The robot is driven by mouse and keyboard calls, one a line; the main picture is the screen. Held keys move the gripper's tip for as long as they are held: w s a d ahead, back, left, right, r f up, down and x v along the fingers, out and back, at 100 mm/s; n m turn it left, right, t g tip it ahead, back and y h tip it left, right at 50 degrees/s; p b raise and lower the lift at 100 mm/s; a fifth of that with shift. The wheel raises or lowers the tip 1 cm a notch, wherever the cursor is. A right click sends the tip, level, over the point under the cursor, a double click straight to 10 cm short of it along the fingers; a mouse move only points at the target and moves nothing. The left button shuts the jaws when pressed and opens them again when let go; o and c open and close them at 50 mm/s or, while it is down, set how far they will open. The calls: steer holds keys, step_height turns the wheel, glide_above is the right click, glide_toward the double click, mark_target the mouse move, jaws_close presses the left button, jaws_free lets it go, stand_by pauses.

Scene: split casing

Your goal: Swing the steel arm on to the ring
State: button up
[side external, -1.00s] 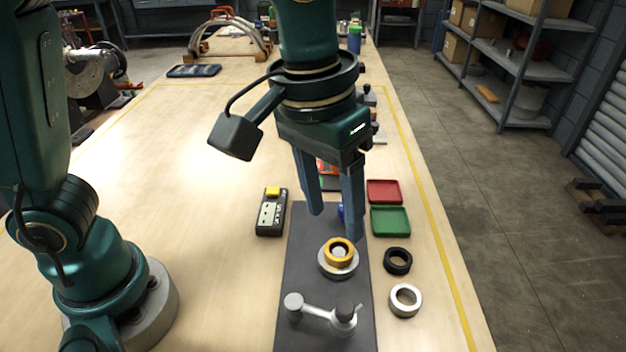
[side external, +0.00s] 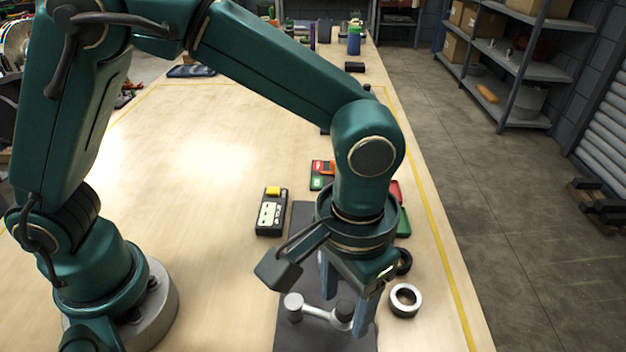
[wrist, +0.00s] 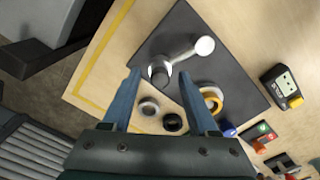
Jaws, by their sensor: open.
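The steel arm (side external: 316,311) lies across the dark mat (side external: 300,215). It has a round pale end (side external: 293,305) at the left and a dark-topped end at the right. In the wrist view the steel arm (wrist: 182,57) slants up from between my fingertips to its pale end. The ring (wrist: 211,99) is yellow on a pale base, partly behind the right finger; in the side view my gripper hides it. The steel arm points away from the ring. My gripper (side external: 346,309) is open, its fingers around or above the dark-topped end; contact cannot be told.
A loose pale ring (side external: 406,300) and a black ring (side external: 404,262) lie right of the mat. A box with a yellow button (side external: 271,212) stands left of it. Red and green trays (side external: 403,222) are partly hidden behind my wrist. The table's left part is clear.

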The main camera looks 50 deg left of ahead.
jaws_close()
stand_by(1.4)
